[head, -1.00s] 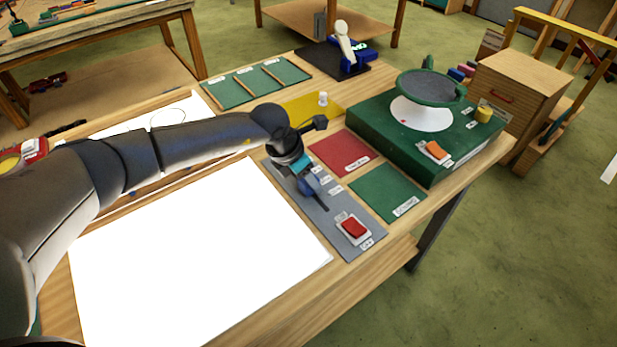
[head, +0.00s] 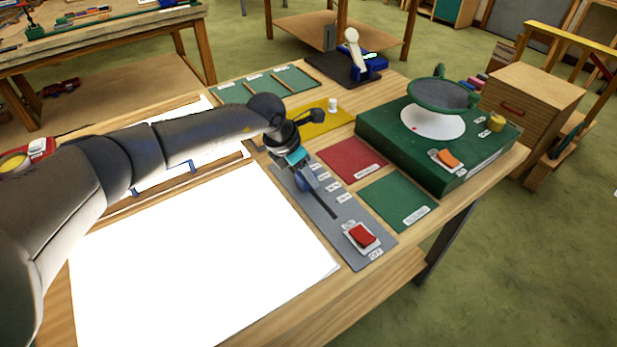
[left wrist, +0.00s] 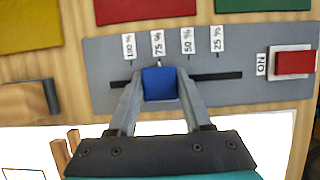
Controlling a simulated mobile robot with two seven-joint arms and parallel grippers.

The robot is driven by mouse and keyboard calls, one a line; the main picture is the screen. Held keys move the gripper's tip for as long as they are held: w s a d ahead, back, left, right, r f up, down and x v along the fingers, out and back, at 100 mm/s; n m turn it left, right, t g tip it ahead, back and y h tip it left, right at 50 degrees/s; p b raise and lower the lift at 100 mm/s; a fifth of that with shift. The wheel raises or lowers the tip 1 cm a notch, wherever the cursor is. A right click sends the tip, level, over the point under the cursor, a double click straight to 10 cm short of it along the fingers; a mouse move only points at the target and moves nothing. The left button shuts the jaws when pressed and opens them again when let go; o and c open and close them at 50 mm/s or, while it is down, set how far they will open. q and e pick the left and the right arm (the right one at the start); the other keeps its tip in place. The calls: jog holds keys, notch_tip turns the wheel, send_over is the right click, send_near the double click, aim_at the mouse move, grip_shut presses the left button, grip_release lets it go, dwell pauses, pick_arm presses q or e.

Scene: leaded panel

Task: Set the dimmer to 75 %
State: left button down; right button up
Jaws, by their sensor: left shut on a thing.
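The dimmer is a grey panel (head: 320,222) on the bench, with a dark slot and a blue slider knob (left wrist: 160,84). In the left wrist view the labels along the slot read 100 %, 75 % (left wrist: 158,43), 50 % and 25 %. The knob stands in line with the 75 % label and its tick. My left gripper (left wrist: 159,76) is shut on the knob, one finger on each side. In the head view the left gripper (head: 304,177) reaches down over the panel and partly hides the knob. My right gripper is not in view.
A red rocker switch (head: 362,236) sits at the panel's near end. Red (head: 350,160) and green (head: 397,202) plates lie beside it. A green box (head: 450,160) with an orange switch stands behind. A glaring white sheet (head: 190,265) covers the front left.

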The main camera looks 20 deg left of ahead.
pick_arm(q)
jog(key=shift+c, duration=1.6)
grip_release()
jog(key=shift+r, duration=0.1)
jog(key=v, duration=1.5)
jog(key=shift+p, duration=0.45)
jog(key=shift+s, duration=0.15)
